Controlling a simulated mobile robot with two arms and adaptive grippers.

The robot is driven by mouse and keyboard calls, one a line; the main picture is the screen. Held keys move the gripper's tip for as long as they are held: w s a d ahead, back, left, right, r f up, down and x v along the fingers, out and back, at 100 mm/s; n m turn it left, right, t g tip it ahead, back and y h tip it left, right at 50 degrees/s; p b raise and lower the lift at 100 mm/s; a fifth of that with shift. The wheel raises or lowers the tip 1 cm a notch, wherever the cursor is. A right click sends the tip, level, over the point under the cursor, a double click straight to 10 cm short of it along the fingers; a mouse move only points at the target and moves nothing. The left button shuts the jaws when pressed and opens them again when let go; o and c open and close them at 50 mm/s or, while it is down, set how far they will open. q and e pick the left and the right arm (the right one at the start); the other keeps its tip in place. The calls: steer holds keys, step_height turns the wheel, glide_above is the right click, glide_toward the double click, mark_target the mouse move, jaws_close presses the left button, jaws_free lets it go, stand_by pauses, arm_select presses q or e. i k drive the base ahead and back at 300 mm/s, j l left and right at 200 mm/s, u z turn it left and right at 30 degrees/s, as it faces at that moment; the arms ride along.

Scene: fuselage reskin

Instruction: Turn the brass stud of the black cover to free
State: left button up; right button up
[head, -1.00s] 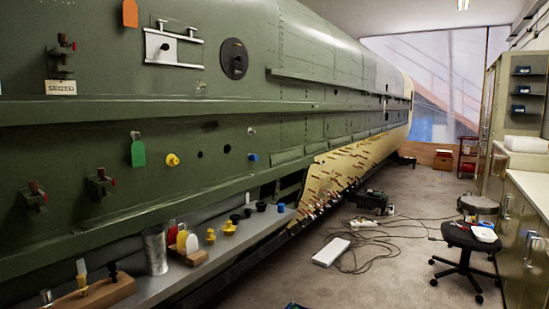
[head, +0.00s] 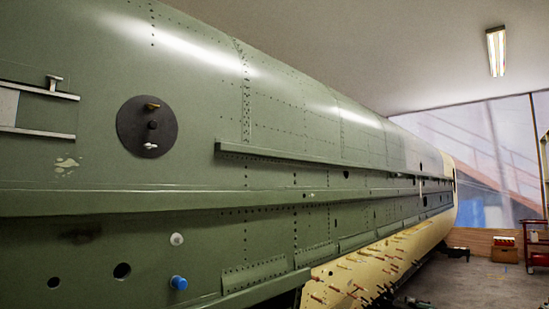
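The black cover (head: 137,139) is a round dark disc on the green fuselage side, at the left of the head view. Its brass stud (head: 152,106) is near the top of the disc and looks like a small wing lying roughly level. A dark knob (head: 152,125) is at the disc's middle. A silvery stud (head: 150,146) is near its bottom, also roughly level. Neither of my grippers is in the view, and nothing touches the cover.
A pale plate with metal rails (head: 38,108) is left of the cover. A long ledge (head: 120,202) runs below it. A white plug (head: 176,239) and a blue plug (head: 179,283) are lower down. Open floor (head: 480,282) shows at the right.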

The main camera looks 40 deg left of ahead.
mark_target(151, 105)
steer(key=i+u, duration=0.25)
steer(key=i, duration=0.2)
steer(key=i+l+u, duration=0.2)
steer(key=i, duration=0.3)
steer(key=i+l+u, duration=0.25)
steer(key=i, duration=0.2)
